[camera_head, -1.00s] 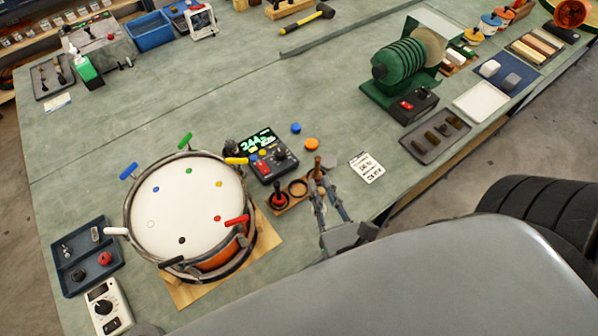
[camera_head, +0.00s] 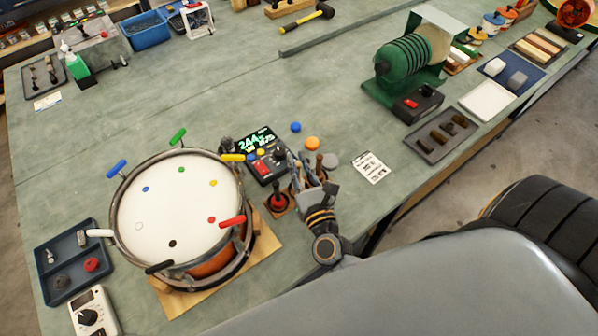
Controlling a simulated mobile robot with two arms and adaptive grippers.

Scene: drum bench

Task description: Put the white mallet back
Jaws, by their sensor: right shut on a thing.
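My right gripper (camera_head: 299,160) is at the small wooden stand (camera_head: 271,212) to the right of the drum. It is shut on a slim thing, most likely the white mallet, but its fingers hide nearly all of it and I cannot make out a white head. I cannot tell whether it touches the stand. The gripper covers the stand's middle. A red-topped piece (camera_head: 278,199) stands at the stand's left end, and a brown upright handle (camera_head: 318,165) shows just right of the fingers. My left gripper is not in view.
The drum (camera_head: 175,205) with coloured handles around its rim is close on the left. A black control box (camera_head: 264,165) sits behind the stand.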

